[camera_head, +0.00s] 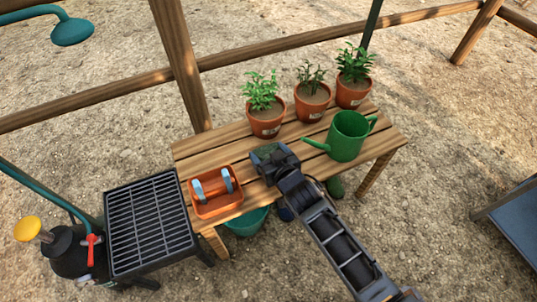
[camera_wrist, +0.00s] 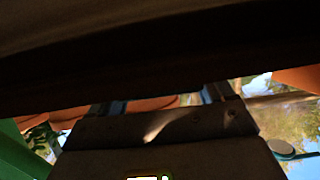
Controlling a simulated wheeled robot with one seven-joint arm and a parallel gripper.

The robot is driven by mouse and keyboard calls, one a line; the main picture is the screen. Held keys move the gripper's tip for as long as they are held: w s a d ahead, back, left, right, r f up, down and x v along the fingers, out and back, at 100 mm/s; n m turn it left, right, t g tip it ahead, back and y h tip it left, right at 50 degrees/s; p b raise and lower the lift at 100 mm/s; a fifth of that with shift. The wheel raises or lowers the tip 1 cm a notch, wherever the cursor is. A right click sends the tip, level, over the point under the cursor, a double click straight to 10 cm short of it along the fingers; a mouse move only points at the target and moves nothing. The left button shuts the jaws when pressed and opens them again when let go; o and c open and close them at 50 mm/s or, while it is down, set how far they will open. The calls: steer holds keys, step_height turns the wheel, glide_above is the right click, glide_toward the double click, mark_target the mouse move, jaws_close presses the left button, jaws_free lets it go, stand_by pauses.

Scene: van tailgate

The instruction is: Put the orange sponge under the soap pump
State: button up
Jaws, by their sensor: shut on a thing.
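I cannot make out an orange sponge or a soap pump in either view. My gripper (camera_head: 268,158) is over the wooden bench in the head view, between the orange tray and the green watering can. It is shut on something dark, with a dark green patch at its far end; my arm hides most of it. In the wrist view a broad dark shape (camera_wrist: 150,75) fills the upper part, and I cannot tell whether it is the held thing.
An orange tray (camera_head: 218,207) with two light-blue pieces sits at the bench's left end. A green watering can (camera_head: 349,137) stands right of my gripper. Potted plants (camera_head: 266,125) line the back. A black slatted rack (camera_head: 150,225) stands left; a teal bucket (camera_head: 248,222) is below.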

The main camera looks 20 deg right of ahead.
steer(key=shift+f, duration=0.2)
steer(key=o, duration=0.9)
steer(key=shift+r, duration=0.1)
steer(key=shift+r, duration=0.2)
steer(key=p+v, duration=0.3)
steer(key=v, duration=0.8)
steer(key=shift+s+r, duration=0.2)
steer(key=shift+s, duration=0.25)
